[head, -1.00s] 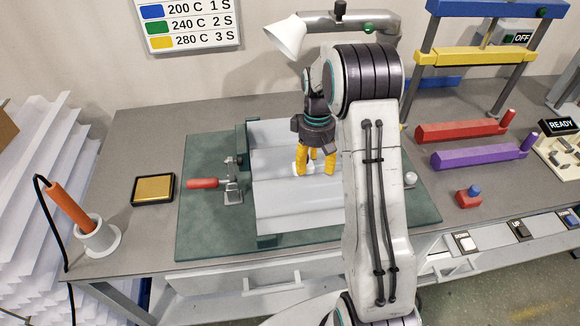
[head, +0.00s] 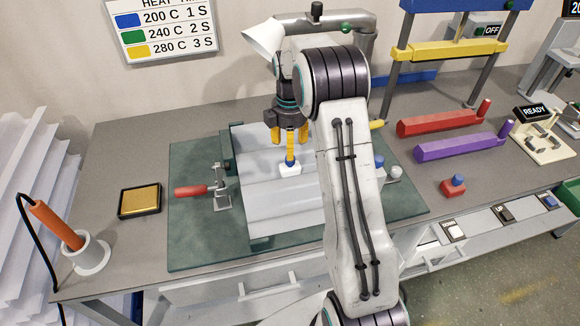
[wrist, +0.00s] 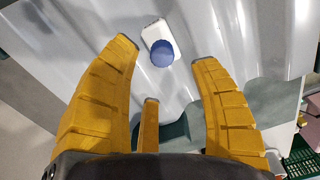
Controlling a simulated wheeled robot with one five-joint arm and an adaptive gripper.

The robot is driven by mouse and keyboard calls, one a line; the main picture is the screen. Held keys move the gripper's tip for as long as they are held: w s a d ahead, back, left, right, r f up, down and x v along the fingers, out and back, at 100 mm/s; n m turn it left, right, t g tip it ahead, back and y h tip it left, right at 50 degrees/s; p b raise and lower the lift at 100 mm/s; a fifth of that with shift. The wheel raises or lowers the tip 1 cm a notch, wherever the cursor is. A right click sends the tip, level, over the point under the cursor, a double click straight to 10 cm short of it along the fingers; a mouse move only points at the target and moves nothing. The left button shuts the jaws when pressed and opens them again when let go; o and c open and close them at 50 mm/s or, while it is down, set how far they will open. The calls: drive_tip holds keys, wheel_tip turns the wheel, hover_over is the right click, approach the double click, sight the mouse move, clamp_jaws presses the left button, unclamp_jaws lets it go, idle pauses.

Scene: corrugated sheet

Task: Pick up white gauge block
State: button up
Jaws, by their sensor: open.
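The white gauge block (head: 290,170) with a blue knob on top lies on the grey corrugated sheet (head: 270,213). In the wrist view the block (wrist: 153,31) and its blue knob (wrist: 162,53) show at top centre, ahead of and between the two outer fingertips. My gripper (head: 289,146) has yellow fingers pointing down, spread and empty above the block. In the head view one fingertip overlaps the knob; I cannot tell whether they touch. In the wrist view my gripper (wrist: 166,62) has a gap around the knob, and the third finger is nearer the camera.
The sheet lies on a green mat (head: 195,248) with a red-handled clamp (head: 192,191) at its left. A gold pad (head: 140,200) and an orange-handled tool (head: 55,225) in a holder stand further left. Red (head: 440,118) and purple (head: 460,148) bars lie right of my arm.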

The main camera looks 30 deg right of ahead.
sight(290, 165)
drive_tip(key=shift+s+f+p, duration=0.15)
drive_tip(key=shift+f+p, duration=0.15)
drive_tip(key=shift+f, duration=2.3)
clamp_jaws()
